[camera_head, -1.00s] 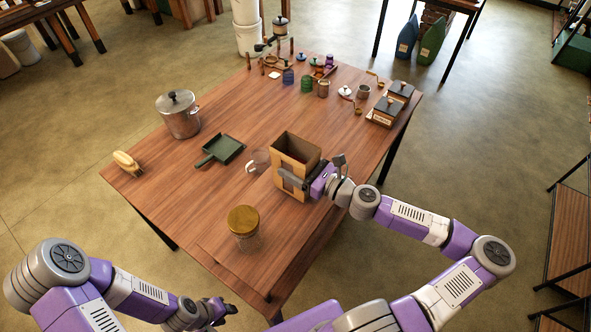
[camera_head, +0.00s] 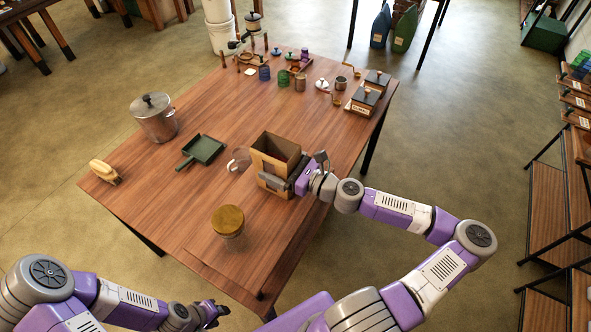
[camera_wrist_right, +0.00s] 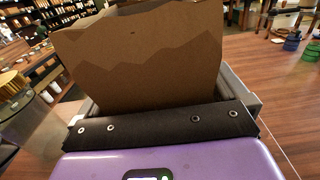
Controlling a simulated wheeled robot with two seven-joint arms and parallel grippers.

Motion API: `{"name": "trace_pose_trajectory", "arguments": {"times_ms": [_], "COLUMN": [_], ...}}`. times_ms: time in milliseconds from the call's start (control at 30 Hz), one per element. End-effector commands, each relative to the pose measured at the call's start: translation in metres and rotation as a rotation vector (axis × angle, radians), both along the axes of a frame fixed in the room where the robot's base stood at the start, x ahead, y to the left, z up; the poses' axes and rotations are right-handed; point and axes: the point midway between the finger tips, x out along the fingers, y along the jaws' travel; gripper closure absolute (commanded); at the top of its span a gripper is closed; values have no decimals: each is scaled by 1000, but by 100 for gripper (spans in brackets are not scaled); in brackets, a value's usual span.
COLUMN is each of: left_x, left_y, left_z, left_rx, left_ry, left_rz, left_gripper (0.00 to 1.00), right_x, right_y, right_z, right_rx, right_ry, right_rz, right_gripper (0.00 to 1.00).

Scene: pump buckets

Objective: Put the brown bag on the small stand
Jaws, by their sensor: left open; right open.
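The brown bag (camera_head: 272,158) is an open-topped paper bag standing upright near the right edge of the wooden table. My right gripper (camera_head: 277,182) is at the bag's near side, its open jaws reaching around the bag's lower part. In the right wrist view the bag (camera_wrist_right: 150,58) fills the space between the fingers and hides most of them. My left gripper (camera_head: 216,312) is open and empty at the bottom of the head view, off the table's near edge. A stand with wooden shelves and dark metal legs (camera_head: 552,205) is at the right edge; I cannot tell whether it is the small stand.
Several small items fill the far end. Open floor (camera_head: 455,130) lies right of the table.

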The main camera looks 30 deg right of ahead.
Motion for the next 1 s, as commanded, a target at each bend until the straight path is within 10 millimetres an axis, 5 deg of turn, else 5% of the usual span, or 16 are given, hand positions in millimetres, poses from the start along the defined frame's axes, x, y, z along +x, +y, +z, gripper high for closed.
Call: {"name": "trace_pose_trajectory", "arguments": {"times_ms": [600, 1000], "left_x": [0, 0], "left_y": [0, 0], "left_z": [12, 13], "left_rx": [0, 0], "left_ry": [0, 0], "left_rz": [0, 0], "left_gripper": [58, 58], "right_x": [-87, -100], "right_y": [-53, -59], "right_z": [0, 0], "right_rx": [1, 1], "right_ry": [2, -1], "right_rz": [-6, -1], "right_gripper": [0, 0]}}
